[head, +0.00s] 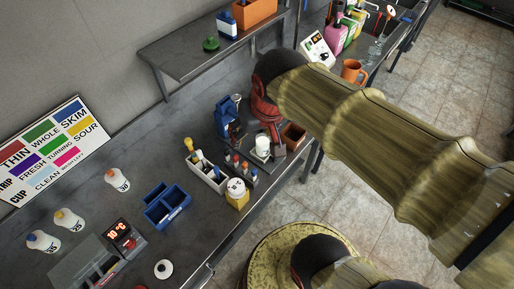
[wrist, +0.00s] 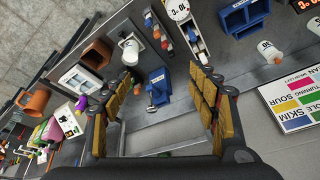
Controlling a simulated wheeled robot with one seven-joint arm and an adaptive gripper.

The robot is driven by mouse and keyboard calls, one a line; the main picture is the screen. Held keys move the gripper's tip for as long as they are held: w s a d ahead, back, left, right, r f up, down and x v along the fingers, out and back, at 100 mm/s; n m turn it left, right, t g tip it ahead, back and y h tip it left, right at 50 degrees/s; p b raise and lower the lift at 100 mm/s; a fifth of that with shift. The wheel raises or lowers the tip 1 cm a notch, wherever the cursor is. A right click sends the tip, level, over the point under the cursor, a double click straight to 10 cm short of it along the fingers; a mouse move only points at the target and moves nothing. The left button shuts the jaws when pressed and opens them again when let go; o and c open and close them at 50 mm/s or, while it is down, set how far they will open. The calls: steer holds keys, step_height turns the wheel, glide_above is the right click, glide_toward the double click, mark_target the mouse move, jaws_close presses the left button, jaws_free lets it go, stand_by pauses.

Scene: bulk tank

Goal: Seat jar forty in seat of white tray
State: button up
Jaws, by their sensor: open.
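White jars with coloured caps stand on the bench: an orange-capped one (head: 117,180), another (head: 68,219) and a blue-capped one (head: 42,241). Their numbers are too small to read surely, so I cannot tell which is forty. One jar (wrist: 268,51) shows right of my fingers in the wrist view. My gripper (wrist: 163,84) is open and empty above the bench, over a blue item (wrist: 159,86). Arm links hide part of the bench.
A white cup (head: 262,147) stands on a dark device, close to my gripper. A yellow timer (head: 237,193) stands beside the white tray. A blue divided box (head: 166,206) and a temperature display (head: 121,235) stand leftward. A raised shelf (head: 210,45) overhangs the back.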

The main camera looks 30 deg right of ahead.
steer(key=s, duration=0.1)
steer(key=s+a+n, duration=0.1)
steer(key=s, duration=0.1)
steer(key=s+a+r+n+t, duration=0.1)
steer(key=s, duration=0.1)
steer(key=shift+s+r, duration=0.1)
steer(key=shift+s, duration=0.1)
step_height(320, 180, down, 5)
steer(key=b, duration=0.5)
